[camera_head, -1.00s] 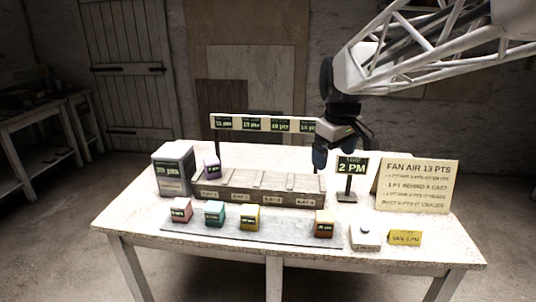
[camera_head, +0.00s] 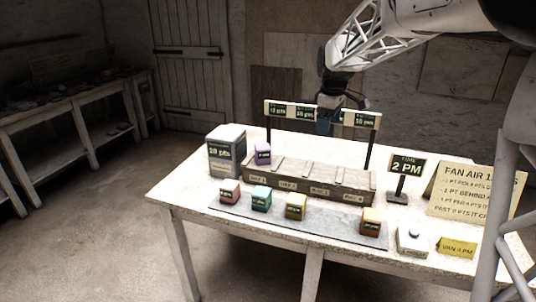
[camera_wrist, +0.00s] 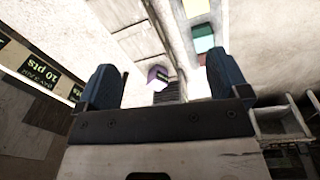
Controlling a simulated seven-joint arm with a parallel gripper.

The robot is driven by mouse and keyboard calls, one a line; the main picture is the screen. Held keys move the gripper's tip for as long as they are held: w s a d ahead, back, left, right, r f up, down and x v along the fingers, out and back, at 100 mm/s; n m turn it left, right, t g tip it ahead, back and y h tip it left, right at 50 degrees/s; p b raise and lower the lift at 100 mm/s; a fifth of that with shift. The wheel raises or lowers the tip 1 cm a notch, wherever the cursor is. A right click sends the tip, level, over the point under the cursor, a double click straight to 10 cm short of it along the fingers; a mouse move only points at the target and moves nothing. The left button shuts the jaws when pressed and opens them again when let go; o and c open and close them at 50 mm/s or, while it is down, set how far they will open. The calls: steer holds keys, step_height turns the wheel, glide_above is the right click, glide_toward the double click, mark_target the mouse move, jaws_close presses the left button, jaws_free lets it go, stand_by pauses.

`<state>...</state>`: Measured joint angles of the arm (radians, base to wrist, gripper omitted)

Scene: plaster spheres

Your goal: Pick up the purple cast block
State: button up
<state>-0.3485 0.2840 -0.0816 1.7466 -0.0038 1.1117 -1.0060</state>
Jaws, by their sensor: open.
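The purple cast block (camera_head: 263,154) stands on the left end of the long wooden crate, beside the grey box, with a dark label on its front. In the wrist view the purple block (camera_wrist: 158,76) shows beyond and between my fingers, well apart from them. My gripper (camera_head: 338,126) is above the back of the table, to the right of the purple block, in front of the sign rail. Its two blue-grey fingers (camera_wrist: 158,90) are open with nothing between them.
The grey box (camera_head: 227,152) stands left of the block. The crate (camera_head: 300,177) runs to its right. Pink (camera_head: 229,192), teal (camera_head: 261,199), yellow (camera_head: 296,206) and orange (camera_head: 371,222) blocks stand on the front mat. The sign rail (camera_head: 290,110) rises behind. A time sign (camera_head: 406,167) stands right.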

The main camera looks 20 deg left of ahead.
steer(key=w+a+f+n, duration=0.2)
steer(key=w+a+f, duration=0.15)
steer(key=a, duration=0.25)
steer(key=w+a+f+n, duration=0.2)
steer(key=w+a+f, duration=0.1)
steer(key=w+a, duration=0.3)
steer(key=n+g, duration=0.1)
steer(key=n, duration=0.3)
glide_above(263, 146)
steer(key=f, duration=0.8)
steer(key=shift+w+a+f, duration=0.1)
steer(key=shift+w+f, duration=0.1)
steer(key=shift+f, duration=0.15)
steer(key=shift+f, duration=0.1)
steer(key=shift+f, duration=1.15)
steer(key=shift+f, duration=0.15)
steer(key=shift+s+f, duration=0.15)
steer(key=shift+f, duration=2.35)
steer(key=shift+c, duration=0.4)
